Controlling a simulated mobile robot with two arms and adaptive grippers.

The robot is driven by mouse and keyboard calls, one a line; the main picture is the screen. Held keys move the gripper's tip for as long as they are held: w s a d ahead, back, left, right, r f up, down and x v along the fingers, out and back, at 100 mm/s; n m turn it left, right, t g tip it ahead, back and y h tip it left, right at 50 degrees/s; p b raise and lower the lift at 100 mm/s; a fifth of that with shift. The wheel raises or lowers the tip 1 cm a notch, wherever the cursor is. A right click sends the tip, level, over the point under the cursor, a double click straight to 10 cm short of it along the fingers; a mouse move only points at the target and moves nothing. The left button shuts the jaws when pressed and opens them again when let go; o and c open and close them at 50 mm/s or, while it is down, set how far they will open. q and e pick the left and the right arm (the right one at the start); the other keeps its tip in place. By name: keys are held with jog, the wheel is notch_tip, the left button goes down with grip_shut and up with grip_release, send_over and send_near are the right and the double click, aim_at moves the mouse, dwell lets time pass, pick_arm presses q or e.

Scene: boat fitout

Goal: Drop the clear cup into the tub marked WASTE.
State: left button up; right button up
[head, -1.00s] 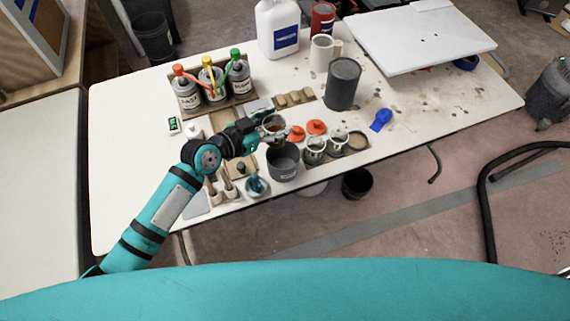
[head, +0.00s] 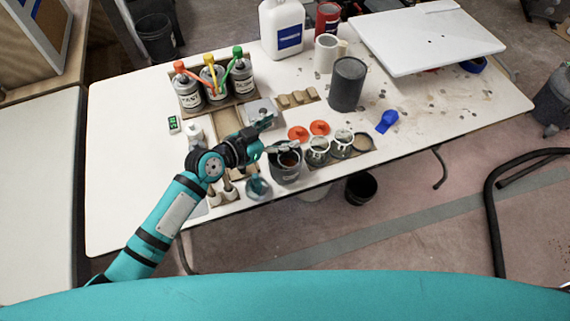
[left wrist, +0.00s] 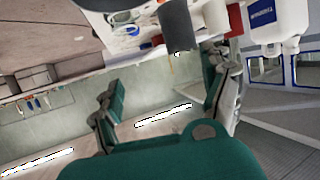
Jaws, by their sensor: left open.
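The dark grey tub (head: 285,174) stands at the front edge of the white table; its label is too small to read. The clear cup (head: 289,158), with reddish-brown residue, shows inside the tub's mouth, below the rim as far as I can tell. My left gripper (head: 280,135) is open and empty, just above and behind the tub, its fingers spread apart. One finger partly covers the tub's far rim. In the left wrist view the open fingers (left wrist: 165,75) have nothing between them, and neither cup nor tub can be made out. My right gripper is not in view.
Orange lids (head: 299,133) and small jars (head: 318,150) sit right of the tub. A tall dark grey can (head: 347,84) stands behind them. Capped bottles (head: 214,82) stand in a rack at back left. A blue scoop (head: 387,121) lies on clear table at right.

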pick_arm(q)
notch_tip(320, 180, up, 10)
dwell(0.6)
jog(key=shift+a, duration=0.1)
dwell(0.3)
